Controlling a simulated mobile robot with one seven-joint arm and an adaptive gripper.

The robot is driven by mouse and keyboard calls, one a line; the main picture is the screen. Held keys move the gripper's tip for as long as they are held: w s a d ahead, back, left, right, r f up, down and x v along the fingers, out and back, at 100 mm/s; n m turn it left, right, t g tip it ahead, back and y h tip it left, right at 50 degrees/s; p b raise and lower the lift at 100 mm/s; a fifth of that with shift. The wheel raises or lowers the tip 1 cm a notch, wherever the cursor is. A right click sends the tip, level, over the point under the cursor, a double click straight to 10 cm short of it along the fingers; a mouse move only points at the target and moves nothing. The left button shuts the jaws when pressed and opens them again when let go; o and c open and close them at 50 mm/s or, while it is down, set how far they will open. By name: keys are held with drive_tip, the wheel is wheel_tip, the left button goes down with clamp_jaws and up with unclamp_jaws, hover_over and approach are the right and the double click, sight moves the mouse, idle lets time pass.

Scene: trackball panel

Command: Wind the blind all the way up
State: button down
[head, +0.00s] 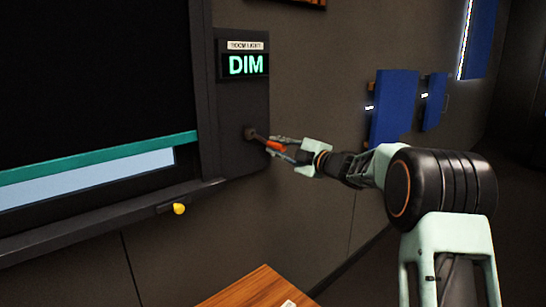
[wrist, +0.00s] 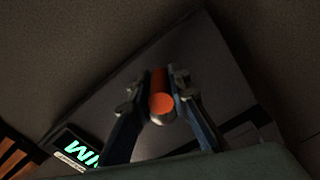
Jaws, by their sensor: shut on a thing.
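The dark blind (head: 90,80) covers most of the window at the left of the head view. Its teal bottom bar (head: 100,158) hangs tilted in the picture, with a pale strip of window (head: 90,178) showing below it. A crank with an orange handle (head: 274,146) sticks out of the dark panel at the blind's right. My gripper (head: 280,146) is shut on the orange handle. In the wrist view the handle (wrist: 161,100) lies between the two fingers. The crank's hub (head: 250,133) is on the panel's lower part.
A display reading DIM (head: 245,65) sits on the panel under a ROOM LIGHT label. A yellow knob (head: 179,208) is on the sill. A wooden table corner (head: 255,288) is below. Blue panels (head: 393,108) stand out from the wall at the right.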

drive_tip(key=r+n+b, duration=0.1)
drive_tip(key=r+n, duration=0.1)
drive_tip(key=n, duration=0.2)
drive_tip(key=r+n+b, duration=0.1)
drive_tip(key=r+n, duration=0.2)
drive_tip(key=n, duration=0.1)
drive_tip(key=r+n+b, duration=0.2)
drive_tip(key=n, duration=0.1)
drive_tip(key=shift+w+d+r+n, duration=0.25)
drive_tip(key=shift+r+n, duration=0.05)
drive_tip(key=shift+n, duration=0.1)
drive_tip(key=shift+s+a+r+n+b, duration=0.25)
drive_tip(key=shift+r+n, duration=0.2)
drive_tip(key=shift+n, duration=0.3)
drive_tip(key=shift+s+a+r+n+b, duration=0.1)
drive_tip(key=shift+r+n+b, duration=0.3)
drive_tip(key=shift+n, duration=0.35)
drive_tip(key=shift+r, duration=0.1)
drive_tip(key=c, duration=1.8)
unclamp_jaws()
drive_tip(key=v, duration=1.2)
